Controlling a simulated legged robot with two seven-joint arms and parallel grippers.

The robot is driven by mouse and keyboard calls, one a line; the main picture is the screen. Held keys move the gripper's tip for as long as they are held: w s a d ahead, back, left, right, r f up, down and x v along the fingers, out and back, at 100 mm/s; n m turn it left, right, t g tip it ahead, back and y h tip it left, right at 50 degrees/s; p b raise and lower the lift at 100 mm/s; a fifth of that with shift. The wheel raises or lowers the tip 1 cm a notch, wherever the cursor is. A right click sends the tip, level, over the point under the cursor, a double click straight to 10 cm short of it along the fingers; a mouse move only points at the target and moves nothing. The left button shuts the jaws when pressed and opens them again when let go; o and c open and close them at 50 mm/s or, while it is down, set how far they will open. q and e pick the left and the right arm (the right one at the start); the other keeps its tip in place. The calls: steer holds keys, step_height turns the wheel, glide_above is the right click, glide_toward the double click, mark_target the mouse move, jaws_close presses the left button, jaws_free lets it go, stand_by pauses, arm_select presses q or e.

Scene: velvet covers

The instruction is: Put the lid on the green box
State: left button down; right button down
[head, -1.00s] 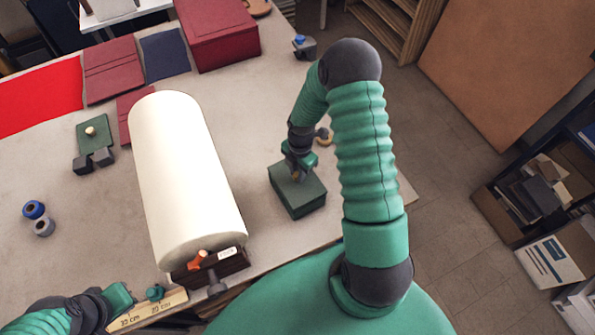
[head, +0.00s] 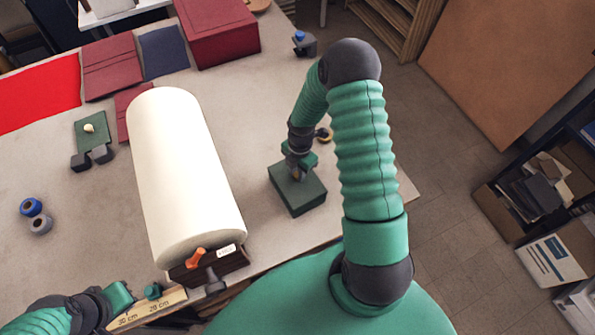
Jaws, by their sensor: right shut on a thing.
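The green box (head: 302,202) stands on the table right of the white roll, near the front right edge. Its top is covered by a flat green lid (head: 309,183). My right gripper (head: 296,173) points down at the middle of this top and is shut on the lid, at a small tan knob partly hidden by the fingers. I cannot tell if any gap is left between lid and box. My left gripper (head: 138,293) is at the bottom left beside a wooden ruler; its fingers are not clear enough to tell their state.
A big white roll (head: 180,175) lies between my arms. Left of it are a green panel with a cream knob (head: 89,128) and dark blocks, and two tape rolls (head: 40,224). Burgundy box (head: 217,35) and fabrics lie at the back.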

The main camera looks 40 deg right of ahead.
steer(key=shift+f, duration=0.15)
steer(key=c, duration=1.1)
jaws_free()
steer(key=shift+c, duration=0.2)
step_height(320, 180, up, 16)
steer(key=d+b, duration=0.1)
steer(key=b, duration=0.2)
steer(key=s+a+f+m+t+b, duration=0.1)
steer(key=s+a+f+m+b, duration=0.2)
steer(key=a+f+m+b, duration=0.3)
steer(key=s+a+f+m+t+b, duration=0.1)
steer(key=s+a+f+m+b, duration=0.3)
steer(key=a+f+m+b, duration=0.3)
steer(key=shift+a+m+t+h, duration=0.35)
steer(key=shift+a+m, duration=1.45)
steer(key=shift+m, duration=1)
